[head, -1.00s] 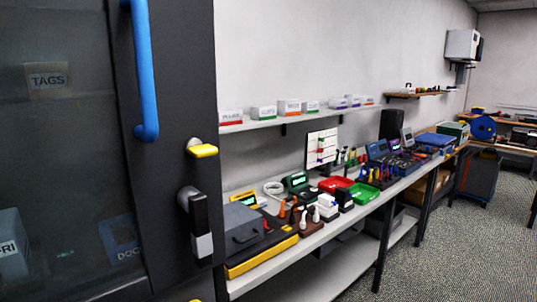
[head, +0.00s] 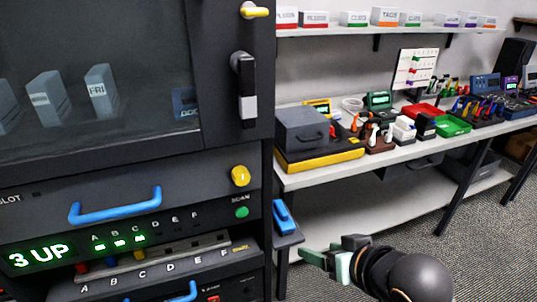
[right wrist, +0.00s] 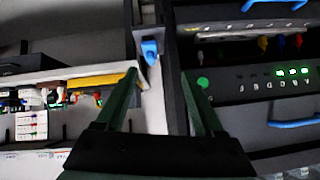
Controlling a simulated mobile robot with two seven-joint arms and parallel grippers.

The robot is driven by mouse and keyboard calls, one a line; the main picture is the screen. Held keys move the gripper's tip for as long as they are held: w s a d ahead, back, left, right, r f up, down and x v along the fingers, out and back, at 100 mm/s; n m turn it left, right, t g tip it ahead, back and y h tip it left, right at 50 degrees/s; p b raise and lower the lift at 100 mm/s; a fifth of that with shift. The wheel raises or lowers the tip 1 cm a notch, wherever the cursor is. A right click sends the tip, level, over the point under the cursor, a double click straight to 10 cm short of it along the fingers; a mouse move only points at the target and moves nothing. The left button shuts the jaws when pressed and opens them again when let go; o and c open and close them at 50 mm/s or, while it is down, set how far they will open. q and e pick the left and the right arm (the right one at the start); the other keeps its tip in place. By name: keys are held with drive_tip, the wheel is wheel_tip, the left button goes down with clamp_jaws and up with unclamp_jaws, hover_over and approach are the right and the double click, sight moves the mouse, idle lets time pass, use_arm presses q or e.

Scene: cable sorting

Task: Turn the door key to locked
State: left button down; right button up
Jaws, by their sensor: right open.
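The door key (head: 255,11) has a yellow bow lying about level on the dark cabinet door's right frame (head: 235,40), near the top of the head view. Below it on the frame is a black and pale latch handle (head: 245,88). My right gripper (head: 322,262) is low in the head view, well below and right of the key. It is open and empty. In the right wrist view its two green fingers (right wrist: 158,80) are spread apart, and I cannot make out the key there. My left gripper is not in view.
A yellow knob (head: 240,176) and blue drawer handle (head: 115,205) stick out from the rack under the door. A blue-handled item (head: 284,216) is on a small side ledge. A crowded bench (head: 300,178) stands right; the carpet (head: 470,220) is clear.

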drive_tip(key=w+a+r+t+y, duration=0.15)
drive_tip(key=a+r, duration=0.25)
drive_tip(key=r, duration=0.7)
drive_tip(key=n+t, duration=0.2)
drive_tip(key=t, duration=0.5)
approach(258, 9)
drive_tip(key=shift+g, duration=0.25)
drive_tip(key=p+x, duration=0.3)
drive_tip(key=x, duration=0.5)
drive_tip(key=shift+w+a+r, duration=0.1)
drive_tip(key=shift+w+r, duration=0.05)
drive_tip(key=shift+w, duration=0.2)
clamp_jaws()
